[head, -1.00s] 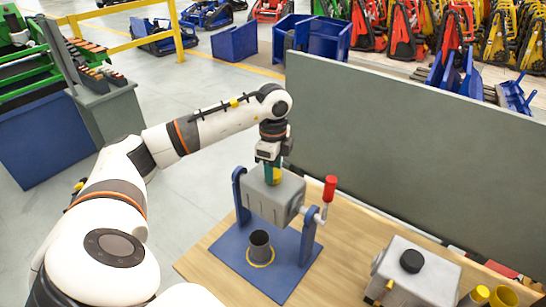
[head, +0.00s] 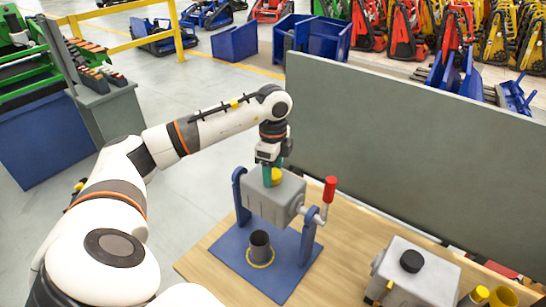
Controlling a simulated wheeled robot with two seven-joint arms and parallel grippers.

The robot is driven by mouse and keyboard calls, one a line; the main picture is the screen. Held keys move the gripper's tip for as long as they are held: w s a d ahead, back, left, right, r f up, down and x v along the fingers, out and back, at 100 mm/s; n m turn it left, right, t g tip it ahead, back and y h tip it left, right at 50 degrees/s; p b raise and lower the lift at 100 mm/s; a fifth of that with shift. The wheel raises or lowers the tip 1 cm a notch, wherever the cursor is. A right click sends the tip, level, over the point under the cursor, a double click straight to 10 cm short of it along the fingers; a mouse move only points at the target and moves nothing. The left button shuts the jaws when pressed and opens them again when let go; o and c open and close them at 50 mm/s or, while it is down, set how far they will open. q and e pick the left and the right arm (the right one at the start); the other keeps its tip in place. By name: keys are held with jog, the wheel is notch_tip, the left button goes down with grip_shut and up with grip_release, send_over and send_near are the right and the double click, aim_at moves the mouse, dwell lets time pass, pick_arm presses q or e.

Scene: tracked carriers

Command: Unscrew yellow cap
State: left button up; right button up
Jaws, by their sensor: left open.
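The yellow cap (head: 276,176) sits on top of a grey metal box (head: 270,202) held between two blue uprights on a blue base plate (head: 238,262). My left gripper (head: 272,176) points down at the cap from above, its green-tipped fingers open and around it. Part of the cap is hidden by a finger, and I cannot tell whether the fingers touch it. A crank with a red handle (head: 330,188) sticks out of the box's right side. My right gripper is not in view.
A dark cup with a yellow ring (head: 260,250) stands on the base plate. A second grey box with a black cap (head: 411,261) stands at right on the wooden table, beside yellow cylinders (head: 503,297). A tall grey panel (head: 420,150) runs behind the table.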

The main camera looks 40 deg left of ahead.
pick_arm(q)
jog(key=m, duration=0.5)
jog(key=shift+f+b, duration=0.1)
jog(key=shift+b, duration=0.3)
jog(key=m, duration=0.2)
jog(key=shift+m, duration=0.3)
jog(key=m+b, duration=0.1)
jog(key=m, duration=0.8)
jog(key=shift+m+b, duration=0.3)
jog(key=shift+b, duration=0.1)
jog(key=m, duration=0.2)
jog(key=shift+m, duration=0.4)
jog(key=m+b, duration=0.1)
jog(key=m, duration=0.3)
jog(key=shift+m, duration=1.6)
jog(key=shift+c, duration=0.2)
